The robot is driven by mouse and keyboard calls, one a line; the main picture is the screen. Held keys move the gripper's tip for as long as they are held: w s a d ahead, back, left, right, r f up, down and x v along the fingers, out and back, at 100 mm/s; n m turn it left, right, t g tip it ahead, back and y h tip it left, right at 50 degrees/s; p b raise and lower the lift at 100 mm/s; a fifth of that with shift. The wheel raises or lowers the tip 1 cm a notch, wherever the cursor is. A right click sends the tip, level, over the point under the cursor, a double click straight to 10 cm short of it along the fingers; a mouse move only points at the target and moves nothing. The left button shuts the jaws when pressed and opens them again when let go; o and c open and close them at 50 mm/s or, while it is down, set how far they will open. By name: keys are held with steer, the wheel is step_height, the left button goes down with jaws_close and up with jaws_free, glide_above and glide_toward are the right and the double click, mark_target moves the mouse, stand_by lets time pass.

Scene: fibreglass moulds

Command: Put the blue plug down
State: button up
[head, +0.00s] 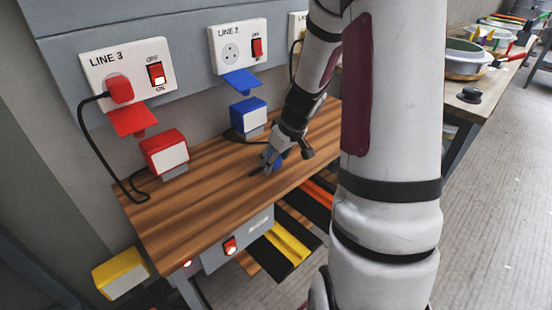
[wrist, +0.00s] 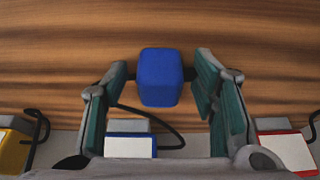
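The blue plug (wrist: 160,77) is at the wood benchtop between the two fingertips of my gripper (wrist: 162,75). In the wrist view a narrow gap shows between the plug and each finger, so the gripper is open around it. In the head view my gripper (head: 268,160) is low over the bench, and only a bit of the blue plug (head: 280,154) shows beside the fingers. A black cord curves along the bench. The LINE 2 socket (head: 231,54) on the wall is empty, with its switch (head: 257,47) beside it.
A blue block with a white face (head: 249,116) and a red one (head: 165,152) stand at the bench's back edge. A red plug (head: 119,88) sits in the LINE 3 socket, its cord hanging to the bench. The bench's front left (head: 190,225) is clear.

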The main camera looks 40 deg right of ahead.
steer(key=shift+r+p, duration=0.4)
steer(key=shift+p, duration=0.2)
steer(key=p+v, duration=0.3)
steer(key=v, duration=0.9)
steer(key=s+a+r+y, duration=0.1)
steer(key=s+a+r, duration=0.15)
steer(key=a, duration=0.35)
steer(key=s+a+r, duration=0.1)
steer(key=a+r, duration=0.3)
steer(key=a, duration=0.1)
steer(key=s+a+r+g, duration=0.1)
steer(key=s+a, duration=0.2)
steer(key=s, duration=0.4)
steer(key=s+a+r+g+h, duration=0.1)
steer(key=s+a+r, duration=0.1)
steer(key=s+a, duration=0.2)
steer(key=s+a+r+g, duration=0.1)
steer(key=s+a, duration=0.3)
steer(key=s, duration=0.7)
steer(key=shift+a+r+m, duration=0.2)
steer(key=shift+a+m, duration=0.05)
steer(key=shift+m, duration=0.05)
steer(key=shift+w, duration=0.1)
